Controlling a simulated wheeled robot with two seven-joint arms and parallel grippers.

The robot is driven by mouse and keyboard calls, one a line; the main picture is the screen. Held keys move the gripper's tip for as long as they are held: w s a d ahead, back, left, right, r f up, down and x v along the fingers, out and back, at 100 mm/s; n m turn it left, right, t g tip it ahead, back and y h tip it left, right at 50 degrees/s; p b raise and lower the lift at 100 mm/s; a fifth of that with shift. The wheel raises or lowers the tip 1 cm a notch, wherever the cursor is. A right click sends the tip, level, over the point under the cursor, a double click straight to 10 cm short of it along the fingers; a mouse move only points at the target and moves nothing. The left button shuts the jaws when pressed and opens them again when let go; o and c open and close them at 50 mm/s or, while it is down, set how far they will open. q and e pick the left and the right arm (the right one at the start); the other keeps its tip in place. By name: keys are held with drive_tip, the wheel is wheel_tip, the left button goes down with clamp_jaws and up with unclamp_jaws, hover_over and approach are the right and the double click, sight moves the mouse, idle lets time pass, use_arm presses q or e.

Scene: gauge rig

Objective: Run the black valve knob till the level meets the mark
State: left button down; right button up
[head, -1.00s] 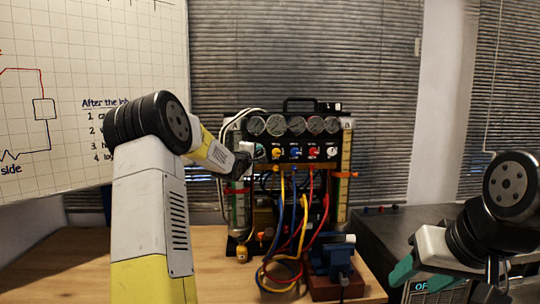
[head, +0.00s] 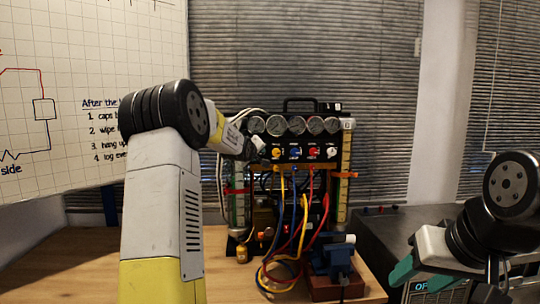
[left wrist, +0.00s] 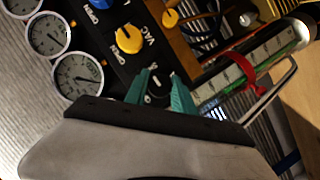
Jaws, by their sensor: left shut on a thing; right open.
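The black valve knob (left wrist: 157,86) sits low on the dark panel in the left wrist view, between the green fingers of my left gripper (left wrist: 163,84), which is shut on it. In the head view my left gripper (head: 250,150) is at the panel's left end, and my wrist hides the knob. The left sight tube (head: 238,207) stands below it with a red mark ring (head: 238,190). The tube (left wrist: 272,46) and ring (left wrist: 246,72) also show in the left wrist view. I cannot tell the liquid level. My right gripper (head: 415,275) is open, low at the right.
A row of gauges (head: 296,125) tops the panel, with yellow (head: 277,152), blue (head: 296,152) and red (head: 314,151) knobs below. Coloured hoses (head: 290,235) hang in front. A blue vise (head: 333,258) stands front right. The table (head: 85,250) is clear at left.

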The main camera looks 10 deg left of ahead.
use_arm(q)
drive_tip(key=shift+f, duration=0.1)
idle(0.4)
drive_tip(key=c, duration=1.1)
unclamp_jaws()
drive_tip(key=shift+o, duration=0.2)
drive_tip(key=v, duration=0.7)
drive_tip(key=shift+s, duration=0.4)
